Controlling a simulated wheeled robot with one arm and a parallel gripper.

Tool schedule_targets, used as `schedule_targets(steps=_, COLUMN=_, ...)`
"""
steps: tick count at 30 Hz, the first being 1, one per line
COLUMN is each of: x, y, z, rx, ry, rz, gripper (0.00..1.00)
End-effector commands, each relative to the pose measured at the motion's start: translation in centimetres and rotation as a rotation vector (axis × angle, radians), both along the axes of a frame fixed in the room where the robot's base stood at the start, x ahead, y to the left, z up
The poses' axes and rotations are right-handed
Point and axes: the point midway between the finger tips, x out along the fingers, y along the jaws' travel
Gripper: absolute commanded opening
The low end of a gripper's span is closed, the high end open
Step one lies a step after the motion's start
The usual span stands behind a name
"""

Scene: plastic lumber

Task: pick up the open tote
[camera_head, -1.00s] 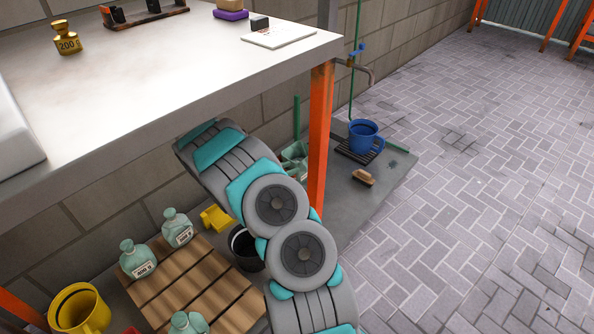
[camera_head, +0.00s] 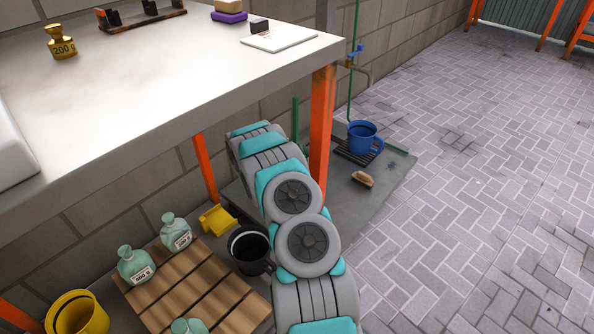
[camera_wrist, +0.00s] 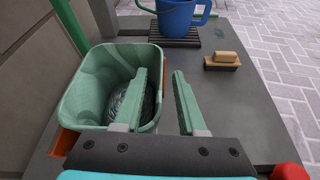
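The open tote (camera_wrist: 78,103) is a pale green bin at the left of the wrist view, with a round, dark patterned item inside. In the head view my arm hides it. My gripper (camera_wrist: 162,73) is open, with its two pale green fingers pointing forward. The left finger overlaps the tote's right side and the right finger is outside it. The tote's right wall appears between the fingers, but I cannot tell how deep they reach or whether they touch it.
A blue mug-like bucket (camera_head: 362,137) on a dark grate and a brush (camera_head: 363,179) stand beyond. An orange table leg (camera_head: 321,130) is close to my arm. A black bucket (camera_head: 250,265), a yellow scoop-like item (camera_head: 217,219) and bottles (camera_head: 136,265) stand left. The paved floor is clear.

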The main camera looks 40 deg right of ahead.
Motion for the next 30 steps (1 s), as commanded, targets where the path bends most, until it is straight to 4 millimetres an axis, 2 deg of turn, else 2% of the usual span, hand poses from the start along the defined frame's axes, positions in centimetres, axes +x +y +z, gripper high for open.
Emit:
schedule_targets(steps=3, x=0.13, y=-0.79, z=-0.21, rx=-0.001, ry=-0.003, rz=-0.001, gripper=0.40)
schedule_targets(steps=10, x=0.15, y=-0.88, z=-0.22, rx=-0.002, ry=-0.002, rz=0.000, gripper=0.40)
schedule_targets(steps=21, x=0.12, y=-0.85, z=-0.26, rx=-0.001, ry=-0.002, rz=-0.001, gripper=0.00)
schedule_targets(steps=30, x=0.12, y=-0.85, z=-0.26, rx=-0.001, ry=-0.001, rz=0.000, gripper=0.00)
